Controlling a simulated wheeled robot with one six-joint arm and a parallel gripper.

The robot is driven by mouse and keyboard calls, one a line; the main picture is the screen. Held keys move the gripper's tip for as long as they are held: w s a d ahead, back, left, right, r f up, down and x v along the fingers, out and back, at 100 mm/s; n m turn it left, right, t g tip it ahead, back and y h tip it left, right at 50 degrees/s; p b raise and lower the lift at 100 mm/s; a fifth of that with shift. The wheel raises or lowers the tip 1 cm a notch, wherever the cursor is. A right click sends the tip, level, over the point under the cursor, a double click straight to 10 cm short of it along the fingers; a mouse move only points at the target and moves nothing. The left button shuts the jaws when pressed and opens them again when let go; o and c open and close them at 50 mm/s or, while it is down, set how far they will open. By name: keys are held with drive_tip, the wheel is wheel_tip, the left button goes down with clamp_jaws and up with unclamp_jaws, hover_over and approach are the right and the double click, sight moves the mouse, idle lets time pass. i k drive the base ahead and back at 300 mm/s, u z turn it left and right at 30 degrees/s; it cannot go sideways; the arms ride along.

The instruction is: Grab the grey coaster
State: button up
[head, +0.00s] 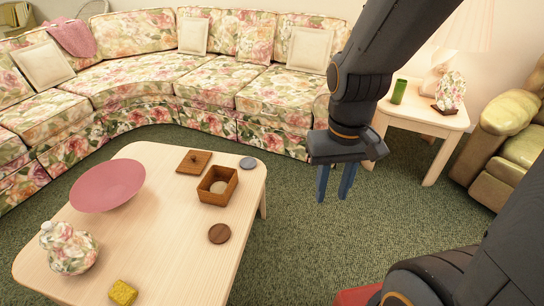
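The grey coaster (248,163) is a small round disc lying flat near the far right corner of the light wooden coffee table (165,240). My gripper (334,198) hangs in the air to the right of the table, fingers pointing down, over the green carpet. Its two bluish fingers are apart with nothing between them. It is clear of the coaster, to its right.
Near the coaster are an open wooden box (232,184) and its square lid (194,162). A round brown coaster (219,233), pink bowl (108,186), floral jar (70,250) and yellow block (123,292) share the table. A floral sofa (150,107) stands behind; a side table (436,121) is right.

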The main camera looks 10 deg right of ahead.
sight(246, 163)
drive_tip(key=z, duration=0.05)
drive_tip(key=i, duration=0.75)
drive_tip(key=u, duration=0.45)
drive_tip(key=k, duration=0.45)
drive_tip(key=z, duration=0.8)
drive_tip(key=i, duration=0.7)
drive_tip(key=u, duration=0.65)
drive_tip(key=i, duration=0.4)
drive_tip(key=u, duration=0.45)
